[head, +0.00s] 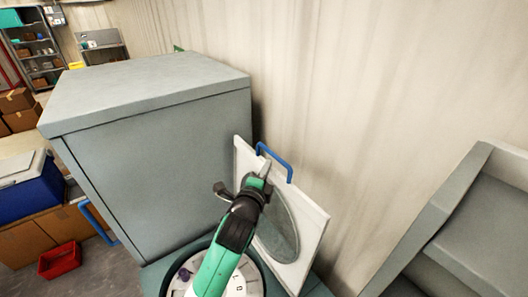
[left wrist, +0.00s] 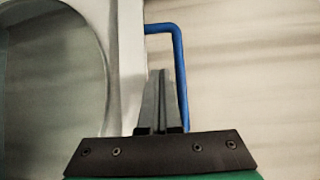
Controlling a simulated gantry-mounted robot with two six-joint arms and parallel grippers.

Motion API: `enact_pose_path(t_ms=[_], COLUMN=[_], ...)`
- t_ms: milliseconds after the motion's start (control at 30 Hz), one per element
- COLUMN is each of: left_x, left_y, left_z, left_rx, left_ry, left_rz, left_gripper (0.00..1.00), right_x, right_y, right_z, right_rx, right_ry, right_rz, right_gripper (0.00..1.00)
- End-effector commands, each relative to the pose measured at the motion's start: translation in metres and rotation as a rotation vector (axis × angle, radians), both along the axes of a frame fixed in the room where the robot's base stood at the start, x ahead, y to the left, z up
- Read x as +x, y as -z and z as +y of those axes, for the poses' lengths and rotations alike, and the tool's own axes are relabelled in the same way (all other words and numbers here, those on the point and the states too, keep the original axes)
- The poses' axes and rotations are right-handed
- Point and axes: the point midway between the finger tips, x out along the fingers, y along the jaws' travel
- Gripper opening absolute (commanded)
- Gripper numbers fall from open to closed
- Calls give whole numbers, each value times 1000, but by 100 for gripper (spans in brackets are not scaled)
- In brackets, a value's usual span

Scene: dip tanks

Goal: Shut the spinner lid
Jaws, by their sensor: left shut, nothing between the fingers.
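The spinner lid (head: 310,218) is a white square panel with a round grey window, standing raised and tilted beside the grey cabinet. A blue handle (head: 275,160) is on its upper edge. The spinner's round opening (head: 255,262) is below, partly hidden by my arm. My left gripper (head: 265,171) is shut and empty at the lid's upper edge, close to the handle. In the left wrist view, the fingers (left wrist: 160,75) point between the lid's white edge (left wrist: 130,60) and the blue handle bar (left wrist: 180,80). Whether they touch either is unclear. My right gripper is not in view.
A big grey cabinet (head: 150,150) with a blue side handle stands left of the lid. A pale corrugated wall (head: 350,90) is behind. Grey tank-like structures (head: 480,225) stand at right. A blue cooler (head: 28,190) and red bin (head: 60,260) are at far left.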

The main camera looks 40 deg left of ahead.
Motion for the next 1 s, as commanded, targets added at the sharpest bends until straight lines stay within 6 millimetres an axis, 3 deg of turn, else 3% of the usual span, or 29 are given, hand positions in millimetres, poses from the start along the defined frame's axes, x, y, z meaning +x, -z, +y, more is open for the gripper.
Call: enact_pose_path(t_ms=[300,567,700,1000], left_x=[50,77,58,40], left_y=[5,8,1,2], left_z=[27,43,50,57], left_rx=[-1,0,-3,-1], left_ry=[0,0,-1,1], left_rz=[0,-1,-1,-3], left_gripper=[0,0,0,0], right_x=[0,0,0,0], right_y=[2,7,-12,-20], right_z=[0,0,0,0], right_rx=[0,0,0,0], right_ry=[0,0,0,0], right_rz=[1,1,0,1], right_gripper=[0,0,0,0])
